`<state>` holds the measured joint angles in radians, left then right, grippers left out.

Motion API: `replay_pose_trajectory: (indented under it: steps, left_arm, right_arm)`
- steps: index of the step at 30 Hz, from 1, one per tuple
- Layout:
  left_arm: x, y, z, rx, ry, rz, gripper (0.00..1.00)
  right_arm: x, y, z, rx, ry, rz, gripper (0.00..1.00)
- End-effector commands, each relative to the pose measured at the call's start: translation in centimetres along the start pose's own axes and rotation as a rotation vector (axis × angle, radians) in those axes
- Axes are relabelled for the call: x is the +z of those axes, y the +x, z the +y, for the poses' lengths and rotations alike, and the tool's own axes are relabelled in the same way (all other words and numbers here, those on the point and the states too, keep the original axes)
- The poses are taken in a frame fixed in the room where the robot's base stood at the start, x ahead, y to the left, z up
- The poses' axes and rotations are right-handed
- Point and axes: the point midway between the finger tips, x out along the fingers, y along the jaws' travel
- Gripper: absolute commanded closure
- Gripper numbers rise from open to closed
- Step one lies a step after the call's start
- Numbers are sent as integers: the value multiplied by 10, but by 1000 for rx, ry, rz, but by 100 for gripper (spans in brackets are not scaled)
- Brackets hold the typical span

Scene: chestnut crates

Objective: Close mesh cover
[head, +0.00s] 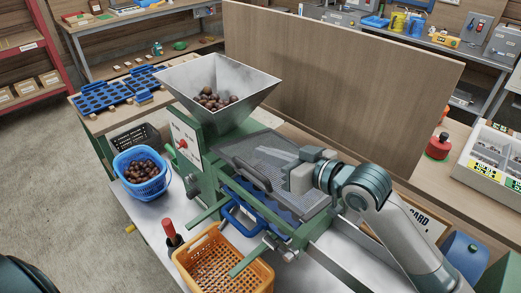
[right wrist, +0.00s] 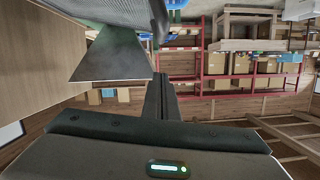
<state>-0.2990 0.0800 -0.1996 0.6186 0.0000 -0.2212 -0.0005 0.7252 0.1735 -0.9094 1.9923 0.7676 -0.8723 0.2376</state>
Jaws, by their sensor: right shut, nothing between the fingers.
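The mesh cover (head: 252,151) is a grey perforated panel in a dark frame on the green machine, in the middle of the head view. A dark curved handle (head: 256,179) stands up from its near-left side. My right gripper (head: 291,178) is shut and empty over the cover, just right of the handle, and hides part of the mesh. I cannot tell whether it touches the cover, or whether the cover lies fully flat. In the right wrist view the shut fingers (right wrist: 160,96) show no cover clearly between them. My left gripper is not in view.
A metal hopper (head: 174,80) with chestnuts rises behind the cover. A tall wooden board (head: 340,85) stands behind the machine. A blue basket (head: 127,163) of chestnuts is at left, and an orange crate (head: 200,253) is in front. A red-topped bottle (head: 172,238) stands beside the crate.

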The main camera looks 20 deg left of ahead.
Motion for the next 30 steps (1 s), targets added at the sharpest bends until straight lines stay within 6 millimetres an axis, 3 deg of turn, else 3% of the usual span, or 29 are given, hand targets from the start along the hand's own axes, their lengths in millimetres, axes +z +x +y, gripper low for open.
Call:
replay_pose_trajectory:
  steps: [1, 15, 21, 30]
  left_arm:
    - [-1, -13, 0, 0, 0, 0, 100]
    - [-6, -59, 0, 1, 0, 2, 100]
    - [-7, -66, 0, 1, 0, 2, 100]
    - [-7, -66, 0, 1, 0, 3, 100]
  right_arm:
    - [-9, -11, 0, 1, -1, -1, 100]
    - [-32, -90, 7, 0, 0, -1, 100]
    - [-36, -107, 9, -1, 0, -1, 100]
    - [-36, -110, 10, -1, 0, 0, 100]
